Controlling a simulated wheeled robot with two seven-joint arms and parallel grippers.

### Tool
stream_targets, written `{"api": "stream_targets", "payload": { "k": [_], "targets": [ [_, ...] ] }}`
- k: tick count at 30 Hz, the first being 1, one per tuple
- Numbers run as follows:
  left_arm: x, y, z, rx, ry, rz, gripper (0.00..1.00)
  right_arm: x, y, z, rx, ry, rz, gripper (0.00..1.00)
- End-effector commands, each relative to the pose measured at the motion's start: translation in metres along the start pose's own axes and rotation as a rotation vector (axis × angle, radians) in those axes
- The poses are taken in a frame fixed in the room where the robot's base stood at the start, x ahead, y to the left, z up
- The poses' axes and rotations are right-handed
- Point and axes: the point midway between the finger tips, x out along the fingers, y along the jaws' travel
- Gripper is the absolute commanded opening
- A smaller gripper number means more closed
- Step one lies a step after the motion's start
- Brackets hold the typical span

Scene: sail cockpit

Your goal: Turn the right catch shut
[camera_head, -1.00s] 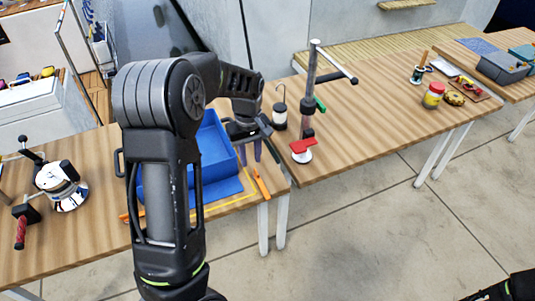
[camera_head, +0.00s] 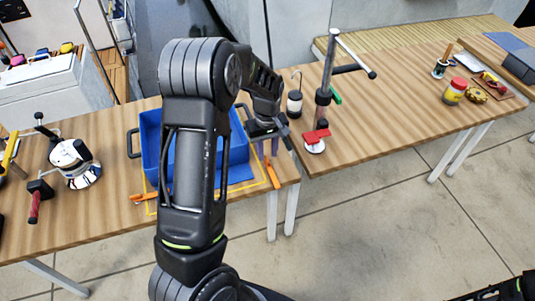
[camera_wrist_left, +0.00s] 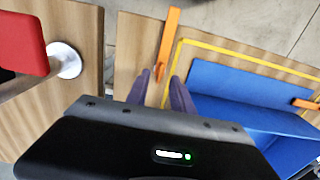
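The right catch is an orange bar (camera_head: 274,174) at the right front corner of the yellow-outlined area, beside the blue box (camera_head: 238,134). It also shows in the left wrist view (camera_wrist_left: 168,42), its narrow end near the fingertips. A second orange catch (camera_head: 150,197) lies at the left front, partly hidden by my arm; its end shows at the wrist view's right edge (camera_wrist_left: 306,104). My left gripper (camera_head: 268,152) is above the right catch's far end. Its purple fingers (camera_wrist_left: 160,83) are apart with nothing held; contact cannot be told.
A red-topped piece on a white round base (camera_head: 316,137) and a dark upright post (camera_head: 324,97) stand close to the right of my gripper. A white-and-black pot-like device (camera_head: 75,164) stands at left. The table's front edge is near the catch.

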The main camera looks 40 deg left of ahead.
Motion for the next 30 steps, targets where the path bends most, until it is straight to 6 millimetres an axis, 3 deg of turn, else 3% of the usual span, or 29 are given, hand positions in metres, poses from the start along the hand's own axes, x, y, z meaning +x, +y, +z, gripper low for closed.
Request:
{"api": "stream_targets", "payload": {
  "k": [6,15,25,30],
  "targets": [
    [0.022,0.000,0.000,0.001,-0.001,0.000,0.28,-0.004,-0.001,0.001,0.001,-0.001,0.002,0.26],
    [0.024,0.001,0.000,0.001,0.000,0.002,0.27,-0.004,-0.001,0.001,0.001,-0.001,0.002,0.26],
    [0.024,0.001,0.000,0.001,0.000,0.001,0.00,-0.004,-0.001,0.001,0.001,-0.001,0.002,0.26],
    [0.024,0.001,0.000,0.001,0.000,0.001,0.00,-0.004,-0.001,0.001,0.001,-0.001,0.001,0.26]
  ]
}}
